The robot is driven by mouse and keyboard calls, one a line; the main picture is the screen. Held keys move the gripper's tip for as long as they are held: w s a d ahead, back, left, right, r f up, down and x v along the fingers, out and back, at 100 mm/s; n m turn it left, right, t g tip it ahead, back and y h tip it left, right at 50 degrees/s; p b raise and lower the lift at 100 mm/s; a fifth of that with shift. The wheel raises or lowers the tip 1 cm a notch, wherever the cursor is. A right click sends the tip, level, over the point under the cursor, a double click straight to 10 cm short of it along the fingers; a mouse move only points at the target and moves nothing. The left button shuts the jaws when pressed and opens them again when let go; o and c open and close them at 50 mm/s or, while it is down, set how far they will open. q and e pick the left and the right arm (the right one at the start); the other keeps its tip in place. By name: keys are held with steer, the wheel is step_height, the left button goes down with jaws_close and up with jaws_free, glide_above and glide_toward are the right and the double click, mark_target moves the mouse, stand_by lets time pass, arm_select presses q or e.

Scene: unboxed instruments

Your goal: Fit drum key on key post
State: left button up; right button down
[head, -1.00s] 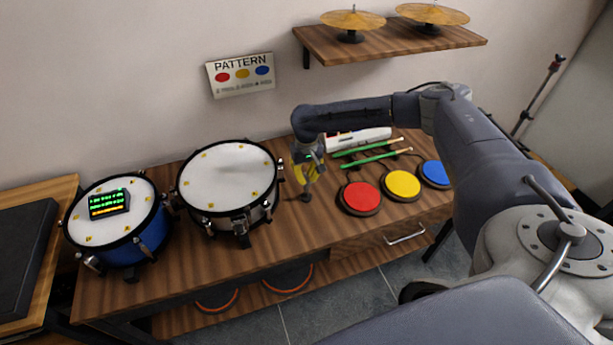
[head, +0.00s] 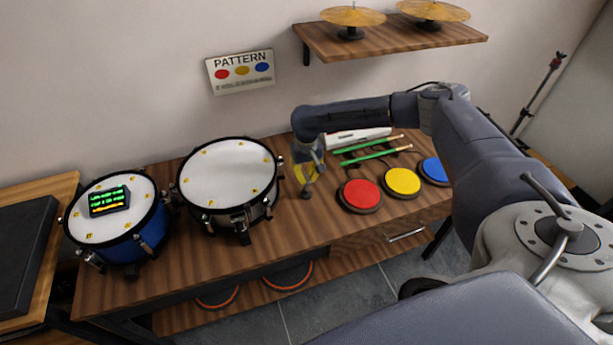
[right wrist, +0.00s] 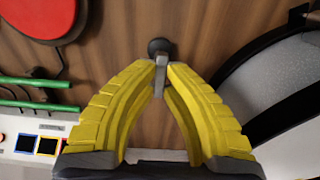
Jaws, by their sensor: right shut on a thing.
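My right gripper (head: 308,178) is over the table between the white-topped drum and the red pad. In the right wrist view its yellow fingers (right wrist: 161,72) are closed at the tips on a small grey metal piece, the drum key (right wrist: 160,78). A dark round piece, which looks like the key post (right wrist: 159,46), shows just past the fingertips. The key overlaps it in this view, and I cannot tell whether they touch or the key is seated. In the head view the post is small and partly hidden by the gripper. My left gripper is not in view.
A silver drum (head: 228,175) stands close left of the gripper, with a blue drum (head: 150,235) farther left. The red pad (head: 360,195), yellow pad (head: 402,183) and green sticks (head: 372,158) lie to the right. The table front (head: 290,235) is clear.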

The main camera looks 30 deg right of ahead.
steer(key=shift+r, duration=0.15)
steer(key=c, duration=1.5)
jaws_free()
step_height(320, 180, up, 12)
